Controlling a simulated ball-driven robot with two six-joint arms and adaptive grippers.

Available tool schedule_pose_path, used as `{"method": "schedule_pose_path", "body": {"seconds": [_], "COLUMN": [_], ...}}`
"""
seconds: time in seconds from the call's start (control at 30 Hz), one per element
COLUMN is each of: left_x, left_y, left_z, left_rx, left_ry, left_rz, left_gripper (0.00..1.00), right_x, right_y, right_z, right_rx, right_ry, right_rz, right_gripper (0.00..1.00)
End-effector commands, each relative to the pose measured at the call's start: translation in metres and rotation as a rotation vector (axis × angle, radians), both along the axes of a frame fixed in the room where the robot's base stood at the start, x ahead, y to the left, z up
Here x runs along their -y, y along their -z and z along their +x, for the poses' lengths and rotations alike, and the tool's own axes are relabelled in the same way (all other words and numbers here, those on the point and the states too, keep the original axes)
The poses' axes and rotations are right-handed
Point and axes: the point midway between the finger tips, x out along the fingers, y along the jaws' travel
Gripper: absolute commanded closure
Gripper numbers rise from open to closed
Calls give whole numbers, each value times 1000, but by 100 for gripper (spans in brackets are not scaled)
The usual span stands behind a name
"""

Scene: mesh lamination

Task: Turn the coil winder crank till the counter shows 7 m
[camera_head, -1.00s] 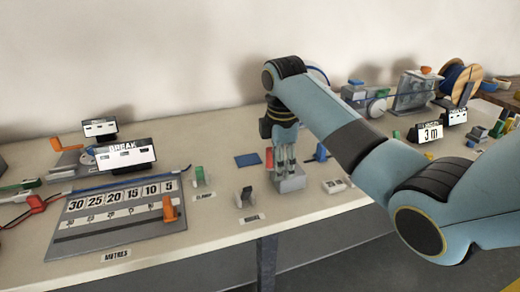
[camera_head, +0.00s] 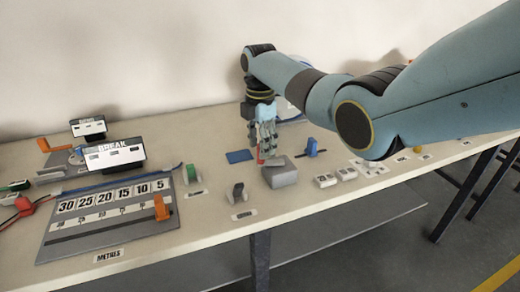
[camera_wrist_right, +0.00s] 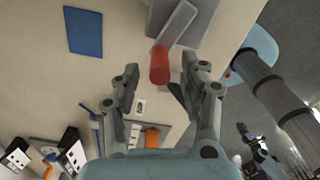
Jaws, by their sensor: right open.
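A grey box (camera_head: 281,176) carries a flat grey arm (camera_wrist_right: 175,24) with a red handle (camera_wrist_right: 160,66); this looks like a crank, though I cannot confirm it is the winder's. My right gripper (camera_head: 266,151) is open and points down beside the box. In the wrist view its fingers (camera_wrist_right: 160,72) stand either side of the red handle, with gaps between. The counter and wooden spool are hidden behind my right arm in the head view. A dark gripper-like part at the wrist view's lower right may be my left gripper (camera_wrist_right: 256,142); its jaws are unclear.
A blue pad (camera_head: 239,156) lies left of my right gripper and a blue upright piece (camera_head: 311,147) stands to its right. A metre scale board (camera_head: 110,219) with an orange slider (camera_head: 161,208) and a BREAK display (camera_head: 114,155) are at left.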

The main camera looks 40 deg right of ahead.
Motion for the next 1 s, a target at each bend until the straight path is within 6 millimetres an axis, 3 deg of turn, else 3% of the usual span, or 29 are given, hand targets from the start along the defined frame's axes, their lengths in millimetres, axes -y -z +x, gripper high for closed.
{"method": "schedule_pose_path", "body": {"seconds": [0.2,0.47,0.8,1.0], "left_x": [0,0,0,0], "left_y": [3,2,2,3], "left_z": [0,0,0,0], "left_rx": [0,0,0,0], "left_ry": [0,0,0,0], "left_rz": [0,0,0,0], "left_gripper": [100,100,100,100], "right_x": [0,0,0,0], "right_y": [18,20,19,19], "right_z": [0,0,0,0], "right_rx": [1,1,1,1], "right_ry": [0,0,0,3], "right_rz": [0,-1,-1,-1], "right_gripper": [56,56,99,100]}}
